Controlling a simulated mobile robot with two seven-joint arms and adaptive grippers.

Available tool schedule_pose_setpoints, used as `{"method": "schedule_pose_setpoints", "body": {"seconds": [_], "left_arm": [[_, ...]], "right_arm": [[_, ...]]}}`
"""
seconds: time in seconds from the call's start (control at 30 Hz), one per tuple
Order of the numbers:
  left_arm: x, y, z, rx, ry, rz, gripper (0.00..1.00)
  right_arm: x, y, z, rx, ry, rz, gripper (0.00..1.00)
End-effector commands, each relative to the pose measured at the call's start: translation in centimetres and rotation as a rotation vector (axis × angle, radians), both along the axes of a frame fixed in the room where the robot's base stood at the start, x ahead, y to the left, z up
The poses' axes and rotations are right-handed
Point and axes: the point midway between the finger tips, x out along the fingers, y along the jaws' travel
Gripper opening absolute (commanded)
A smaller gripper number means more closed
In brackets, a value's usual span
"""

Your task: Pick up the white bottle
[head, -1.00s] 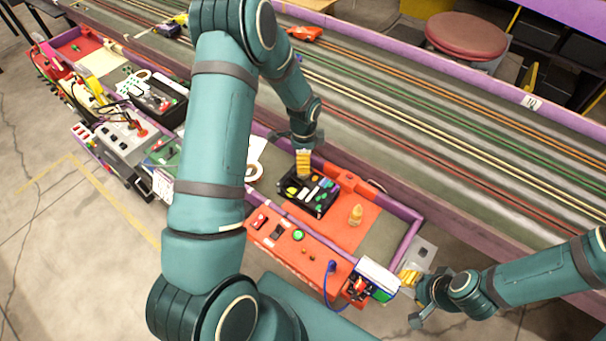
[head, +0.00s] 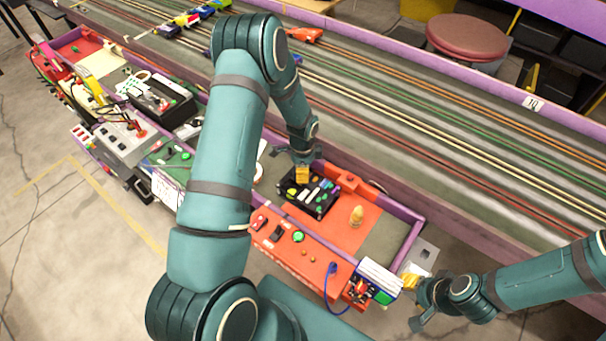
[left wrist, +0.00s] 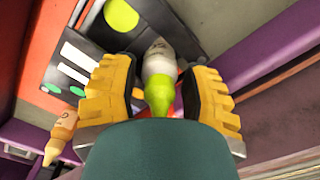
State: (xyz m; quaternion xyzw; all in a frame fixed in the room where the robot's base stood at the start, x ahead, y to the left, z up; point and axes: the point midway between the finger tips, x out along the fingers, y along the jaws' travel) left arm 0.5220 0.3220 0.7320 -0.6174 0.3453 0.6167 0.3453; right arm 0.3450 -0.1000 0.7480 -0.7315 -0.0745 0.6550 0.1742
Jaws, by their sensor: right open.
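The white bottle (left wrist: 159,63) with a yellow-green tip shows between the fingers in the left wrist view, with a small gap on each side. My left gripper (left wrist: 160,95) is open around it. I cannot tell the white bottle apart there. My right gripper (head: 408,281) is open beside the white and green box at the bench's right end.
An amber bottle (head: 357,215) stands on the orange surface right of the tray; it also shows in the left wrist view (left wrist: 60,138). The purple rim (head: 400,211) borders the bench. A red control panel (head: 293,257) lies in front, the slot track behind.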

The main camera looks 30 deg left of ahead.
Motion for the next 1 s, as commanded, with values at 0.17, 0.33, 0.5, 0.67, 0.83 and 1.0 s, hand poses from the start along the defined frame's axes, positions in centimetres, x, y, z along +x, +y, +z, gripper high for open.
{"method": "schedule_pose_setpoints", "body": {"seconds": [0.17, 0.33, 0.5, 0.67, 0.83, 1.0], "left_arm": [[0.0, 0.0, 0.0, 0.000, 0.000, 0.000, 0.00], [0.0, 0.0, 0.0, 0.000, 0.001, 0.000, 0.00], [-0.1, 0.0, 0.1, 0.000, 0.001, 0.000, 0.00], [0.0, 0.0, 2.0, 0.001, -0.001, 0.000, 0.00], [0.0, 0.1, 5.4, 0.001, -0.003, 0.000, 0.00], [0.1, 0.0, 8.3, 0.000, -0.002, -0.001, 0.00]], "right_arm": [[0.0, 0.0, 0.0, 0.000, 0.000, 0.000, 0.47], [0.0, 0.0, 0.0, 0.000, 0.000, 0.000, 0.47], [0.0, 0.0, 0.0, 0.000, 0.000, 0.000, 0.47], [-0.1, 0.0, 0.4, 0.000, 0.001, 0.000, 0.47], [-0.2, 0.0, 1.1, 0.001, 0.005, 0.001, 0.47], [-0.2, 0.0, 1.6, 0.001, 0.004, 0.000, 0.47]]}}
